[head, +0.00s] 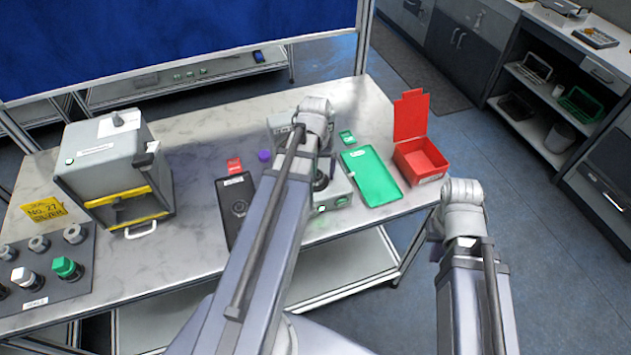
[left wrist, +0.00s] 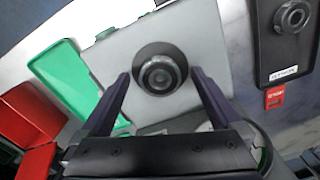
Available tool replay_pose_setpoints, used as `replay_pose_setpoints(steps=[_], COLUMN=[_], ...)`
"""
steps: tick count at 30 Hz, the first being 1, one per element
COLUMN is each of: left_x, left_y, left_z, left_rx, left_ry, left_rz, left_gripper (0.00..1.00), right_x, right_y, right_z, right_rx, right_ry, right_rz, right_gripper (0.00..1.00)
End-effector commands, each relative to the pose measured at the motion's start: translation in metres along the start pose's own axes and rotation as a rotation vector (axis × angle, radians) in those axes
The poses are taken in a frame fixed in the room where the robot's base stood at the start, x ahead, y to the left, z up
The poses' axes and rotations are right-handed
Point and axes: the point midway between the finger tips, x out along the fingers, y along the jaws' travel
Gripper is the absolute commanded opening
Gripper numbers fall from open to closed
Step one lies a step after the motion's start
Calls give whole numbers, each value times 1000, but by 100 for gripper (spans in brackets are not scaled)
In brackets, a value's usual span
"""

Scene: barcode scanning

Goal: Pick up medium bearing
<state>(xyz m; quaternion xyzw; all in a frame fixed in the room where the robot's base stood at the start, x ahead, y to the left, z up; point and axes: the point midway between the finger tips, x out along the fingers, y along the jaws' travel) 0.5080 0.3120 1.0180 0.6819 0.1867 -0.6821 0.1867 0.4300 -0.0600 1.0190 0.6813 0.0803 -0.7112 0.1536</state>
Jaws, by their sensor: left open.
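In the left wrist view, a dark round bearing-like part (left wrist: 160,75) sits in a round recess on top of a grey box-shaped device (left wrist: 205,45). My left gripper (left wrist: 159,80) is open, with one finger on each side of this part and visible gaps between. In the head view my left arm covers much of the same device (head: 340,195). Another dark ring part (head: 240,208) lies on a black tray (head: 232,185); it also shows in the left wrist view (left wrist: 292,16). I cannot tell the sizes from the labels. My right gripper is out of view.
A green tray (head: 372,176) and an open red bin (head: 420,160) stand right of the device. A grey box machine (head: 105,165) stands at the left. A dark rack (head: 60,290) holds several fittings at the front left. Bare table lies between machine and black tray.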

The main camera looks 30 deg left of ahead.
Motion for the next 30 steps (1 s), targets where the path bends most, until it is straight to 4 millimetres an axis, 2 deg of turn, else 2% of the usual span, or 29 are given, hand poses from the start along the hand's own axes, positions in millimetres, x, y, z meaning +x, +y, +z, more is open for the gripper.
replay_pose_setpoints(steps=[5, 30], left_x=[-1, -1], left_y=[0, 0], left_z=[0, 0], left_rx=[0, 0], left_ry=[0, 0], left_rz=[0, 0], left_gripper=[96, 2], right_x=[-1, -1], right_y=[0, 0], right_z=[0, 0], right_rx=[0, 0], right_ry=[0, 0], right_rz=[0, 0], right_gripper=[0, 0])
